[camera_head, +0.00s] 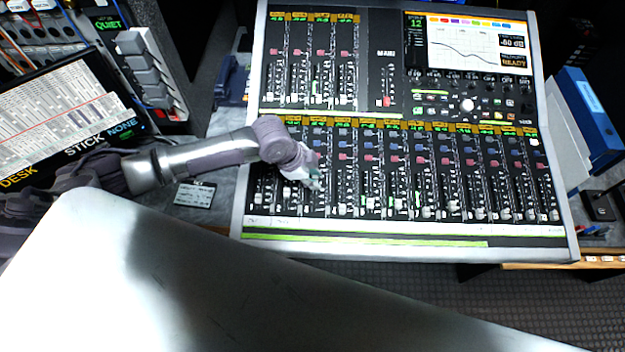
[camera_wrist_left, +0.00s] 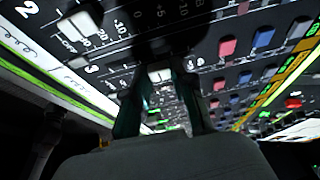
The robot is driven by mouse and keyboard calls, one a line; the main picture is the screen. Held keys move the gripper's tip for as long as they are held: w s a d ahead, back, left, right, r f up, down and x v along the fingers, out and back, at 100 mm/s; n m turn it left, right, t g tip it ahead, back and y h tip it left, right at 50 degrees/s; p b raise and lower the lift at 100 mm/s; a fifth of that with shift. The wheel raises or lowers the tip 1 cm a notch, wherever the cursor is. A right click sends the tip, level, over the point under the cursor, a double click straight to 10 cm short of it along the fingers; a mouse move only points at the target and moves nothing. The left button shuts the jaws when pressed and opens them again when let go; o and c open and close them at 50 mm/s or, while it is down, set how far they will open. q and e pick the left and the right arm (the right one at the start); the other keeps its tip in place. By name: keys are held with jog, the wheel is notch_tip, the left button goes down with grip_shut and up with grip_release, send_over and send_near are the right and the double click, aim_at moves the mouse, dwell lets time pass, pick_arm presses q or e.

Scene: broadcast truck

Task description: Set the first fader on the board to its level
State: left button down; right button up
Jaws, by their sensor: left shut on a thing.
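The mixing board (camera_head: 262,222) fills the middle of the head view, with a lower row of several channel faders and a shorter upper row. My left gripper (camera_head: 315,184) reaches in from the left over the lower row, near its left end. In the left wrist view its two dark fingers (camera_wrist_left: 160,95) are closed about a pale fader cap (camera_wrist_left: 160,73). Another white fader cap (camera_wrist_left: 84,24) stands at upper left, apart from the fingers. My right gripper is out of view.
A board screen (camera_head: 465,42) shows a curve and the word READY. A lit cue panel (camera_head: 62,110) reading DESK, STICK and NONE stands at left. A small label card (camera_head: 195,195) lies beside the board.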

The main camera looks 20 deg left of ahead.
pick_arm(q)
jog(key=c, duration=1)
grip_release()
jog(key=shift+s, duration=0.1)
jog(key=shift+o, duration=0.2)
jog(key=v, duration=1.2)
